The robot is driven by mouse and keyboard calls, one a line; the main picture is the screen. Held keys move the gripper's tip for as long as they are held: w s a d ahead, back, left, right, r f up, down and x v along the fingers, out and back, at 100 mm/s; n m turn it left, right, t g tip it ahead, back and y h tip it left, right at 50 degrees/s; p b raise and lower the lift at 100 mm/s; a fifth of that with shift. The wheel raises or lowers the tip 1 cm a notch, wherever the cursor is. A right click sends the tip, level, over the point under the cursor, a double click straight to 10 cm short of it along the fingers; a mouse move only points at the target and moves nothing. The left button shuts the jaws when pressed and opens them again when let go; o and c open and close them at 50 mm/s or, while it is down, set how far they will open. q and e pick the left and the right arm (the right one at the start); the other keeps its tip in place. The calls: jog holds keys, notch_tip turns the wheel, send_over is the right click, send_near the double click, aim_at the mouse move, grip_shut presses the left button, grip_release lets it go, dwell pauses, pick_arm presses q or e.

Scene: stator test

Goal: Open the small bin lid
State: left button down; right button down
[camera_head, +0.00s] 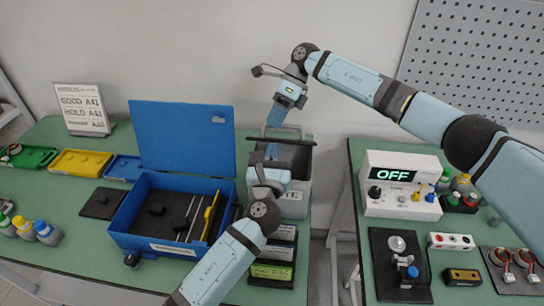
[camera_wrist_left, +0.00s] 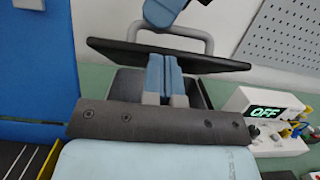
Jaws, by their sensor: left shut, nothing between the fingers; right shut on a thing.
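The small bin (camera_head: 299,182) is a grey box with a partly hidden label, standing right of the blue case. Its dark lid (camera_head: 300,141) is a flat slab, raised and tilted above the bin opening; it also shows in the left wrist view (camera_wrist_left: 120,52). A grey arched handle (camera_wrist_left: 205,42) is on top of the lid. My right gripper (camera_head: 274,122) comes from above and is shut on the handle. My left gripper (camera_head: 271,155) is shut and empty at the front of the bin, its fingertips (camera_wrist_left: 165,75) overlapping the lid in view; contact is unclear.
An open blue case (camera_head: 128,222) with its lid (camera_head: 182,135) upright stands to the left. Black display devices (camera_head: 272,272) lie in front of the bin. The OFF console (camera_head: 400,200) stands on the right table, beyond a gap.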

jog(key=c, duration=1.5)
grip_release()
jog(key=shift+s+a+f, duration=0.25)
jog(key=shift+s+f, duration=0.15)
jog(key=shift+s, duration=0.05)
jog(key=o, duration=0.3)
jog(key=shift+o, duration=0.2)
jog(key=shift+w+d, duration=0.1)
jog(key=shift+w, duration=0.05)
jog(key=shift+r, duration=0.15)
